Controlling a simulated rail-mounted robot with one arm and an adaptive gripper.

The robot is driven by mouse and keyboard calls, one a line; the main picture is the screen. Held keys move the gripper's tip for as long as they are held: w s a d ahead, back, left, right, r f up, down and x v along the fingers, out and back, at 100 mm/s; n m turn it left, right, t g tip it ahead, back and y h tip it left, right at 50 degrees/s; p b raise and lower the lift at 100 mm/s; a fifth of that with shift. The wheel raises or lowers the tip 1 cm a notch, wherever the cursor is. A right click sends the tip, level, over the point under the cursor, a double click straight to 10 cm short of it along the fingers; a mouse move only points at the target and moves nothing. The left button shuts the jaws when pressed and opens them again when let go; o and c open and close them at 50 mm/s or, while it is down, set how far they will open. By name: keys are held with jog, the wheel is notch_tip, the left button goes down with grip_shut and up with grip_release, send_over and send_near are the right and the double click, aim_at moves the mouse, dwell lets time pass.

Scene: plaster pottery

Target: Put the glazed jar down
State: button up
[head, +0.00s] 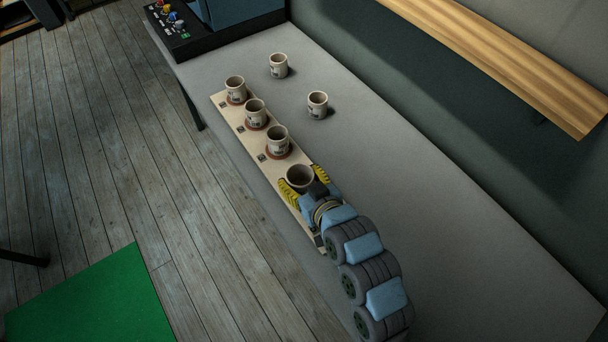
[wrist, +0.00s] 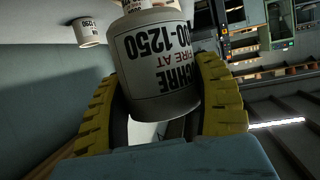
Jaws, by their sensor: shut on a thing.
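My gripper (head: 302,188) has yellow ridged fingers, which also show in the wrist view (wrist: 165,100). It is shut on a pale jar (head: 299,175) with a dark open mouth. The jar is over the near end of a pale wooden board (head: 246,146). I cannot tell whether its base touches the board. Three similar jars stand on reddish round spots along the board: a far one (head: 235,89), a middle one (head: 255,112) and a near one (head: 277,140).
The board lies along the left edge of a grey table (head: 420,210). Two more jars stand right of the board, one farther (head: 279,65) and one nearer (head: 318,104). A black control panel (head: 180,30) is at the far end. A wooden shelf (head: 500,55) runs along the wall.

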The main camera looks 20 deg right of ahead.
jog(key=shift+w+d+f+b, duration=0.1)
jog(key=shift+w+f+b, duration=0.2)
jog(key=shift+f+b, duration=0.15)
jog(key=w, duration=0.1)
jog(key=w+d+f, duration=0.1)
jog(key=w+d, duration=0.1)
jog(key=w, duration=0.1)
jog(key=shift+f, duration=0.3)
jog(key=w+f, duration=0.1)
jog(key=w+d+f+b, duration=0.1)
jog(key=f, duration=0.1)
jog(key=w+d+f, duration=0.1)
jog(key=f, duration=0.1)
jog(key=shift+w, duration=0.3)
jog(key=shift+w+d+f+b, duration=0.2)
jog(key=shift+w+f+b, duration=0.1)
jog(key=shift+f, duration=0.05)
jog(key=shift+f+b, duration=0.4)
jog(key=shift+f, duration=1.15)
jog(key=shift+f, duration=0.2)
jog(key=o, duration=1.3)
jog(key=shift+c, duration=0.2)
